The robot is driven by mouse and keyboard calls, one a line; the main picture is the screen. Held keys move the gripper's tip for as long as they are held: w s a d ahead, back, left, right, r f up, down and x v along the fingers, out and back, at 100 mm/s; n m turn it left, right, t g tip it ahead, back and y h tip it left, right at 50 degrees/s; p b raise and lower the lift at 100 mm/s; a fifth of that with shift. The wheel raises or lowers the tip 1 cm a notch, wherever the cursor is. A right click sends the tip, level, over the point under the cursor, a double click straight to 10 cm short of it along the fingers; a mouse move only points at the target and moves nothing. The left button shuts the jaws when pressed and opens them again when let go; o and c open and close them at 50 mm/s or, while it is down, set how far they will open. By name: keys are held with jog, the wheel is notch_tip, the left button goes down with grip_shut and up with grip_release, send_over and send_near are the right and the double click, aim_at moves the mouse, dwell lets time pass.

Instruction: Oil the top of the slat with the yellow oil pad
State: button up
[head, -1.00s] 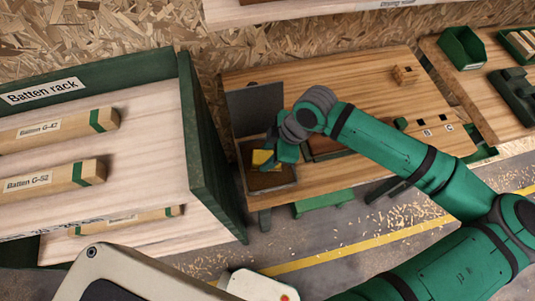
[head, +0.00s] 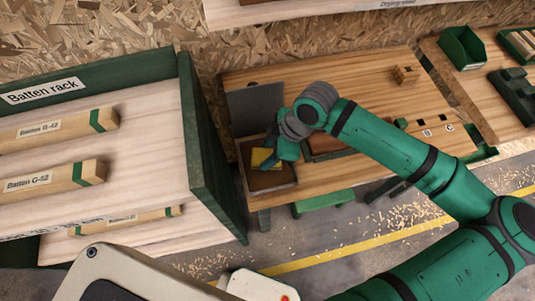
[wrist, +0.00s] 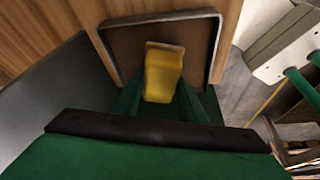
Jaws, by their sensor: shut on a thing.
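The yellow oil pad (head: 263,158) is in my gripper (head: 278,157), over a shallow grey tray (head: 270,189) with a brown inside at the left end of the workbench. In the wrist view the pad (wrist: 163,75) sits between the fingers (wrist: 160,98), with a brownish edge at its far end, and the tray rim (wrist: 216,50) surrounds it. I cannot tell whether the pad touches the tray bottom. A reddish-brown wooden piece (head: 322,149), possibly the slat, lies on the bench right of the tray, partly hidden behind my arm.
A grey upright panel (head: 256,108) stands behind the tray. The batten rack (head: 205,150) with labelled battens is close on the left. A small wooden block (head: 405,75) sits at the back of the bench. A green bin (head: 462,48) stands on the right bench.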

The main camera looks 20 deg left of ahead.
aim_at(267, 154)
jog(key=shift+r, duration=2.85)
jog(key=shift+w, duration=0.1)
